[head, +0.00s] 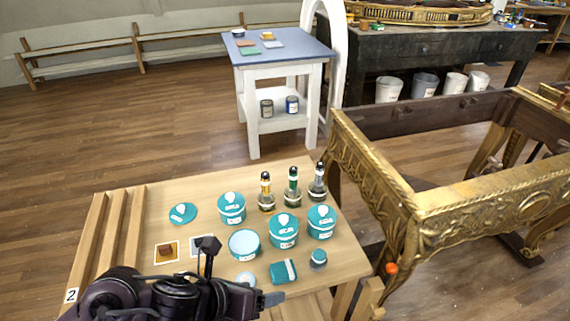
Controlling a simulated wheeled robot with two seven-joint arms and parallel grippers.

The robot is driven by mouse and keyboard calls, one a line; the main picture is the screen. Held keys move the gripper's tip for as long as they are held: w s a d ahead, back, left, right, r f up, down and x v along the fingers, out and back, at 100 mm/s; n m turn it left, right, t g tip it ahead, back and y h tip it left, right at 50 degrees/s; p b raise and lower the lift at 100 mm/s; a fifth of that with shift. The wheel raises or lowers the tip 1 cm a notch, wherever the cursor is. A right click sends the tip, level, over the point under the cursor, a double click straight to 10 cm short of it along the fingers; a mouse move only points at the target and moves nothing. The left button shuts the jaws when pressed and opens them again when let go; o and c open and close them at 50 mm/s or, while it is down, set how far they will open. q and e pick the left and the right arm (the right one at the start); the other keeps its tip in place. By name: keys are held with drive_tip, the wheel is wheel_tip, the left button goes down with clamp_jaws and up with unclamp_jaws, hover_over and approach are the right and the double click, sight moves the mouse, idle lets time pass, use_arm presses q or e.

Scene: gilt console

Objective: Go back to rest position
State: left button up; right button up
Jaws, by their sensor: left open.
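My left arm comes in from the lower left, dark and low over the front of the wooden worktable (158,215). My left gripper (252,297) is at the table's front edge, pointing right, open with nothing seen between its fingers. Part of the gripper and wrist hides the front left of the tabletop. A small teal box (284,271) and a small pale round lid (246,279) lie just beyond the gripper. My right gripper is not in view.
Teal tubs (284,230), an open tub (244,244), a teal lid (183,213), bottles (292,188) and a small jar (318,259) crowd the worktable. A gilt console frame (440,205) stands right. A blue-topped table (275,48) stands behind. Floor at left is clear.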

use_arm(q)
drive_tip(key=w+a+r+n+t+y, duration=0.1)
drive_tip(key=a+n+y, duration=0.1)
drive_tip(key=n, duration=0.8)
drive_tip(key=w+a+n+t+y, duration=0.2)
drive_tip(key=a+n, duration=0.1)
drive_tip(key=n, duration=0.8)
drive_tip(key=s+a+f+n+g+y, duration=0.1)
drive_tip(key=s+a+f+n+g, duration=0.2)
drive_tip(key=s+a+n, duration=0.35)
drive_tip(key=s+a+f+n+g+y, duration=0.2)
drive_tip(key=s+a+f+n+g, duration=0.1)
drive_tip(key=n, duration=0.7)
wheel_tip(320, 180, down, 28)
drive_tip(key=s+p, duration=0.1)
drive_tip(key=s+a+f+g+p, duration=0.1)
drive_tip(key=s+a+f+g, duration=0.1)
drive_tip(key=s+f, duration=1.5)
drive_tip(key=s+a, duration=0.1)
drive_tip(key=s, duration=0.2)
drive_tip(key=shift+f, duration=0.35)
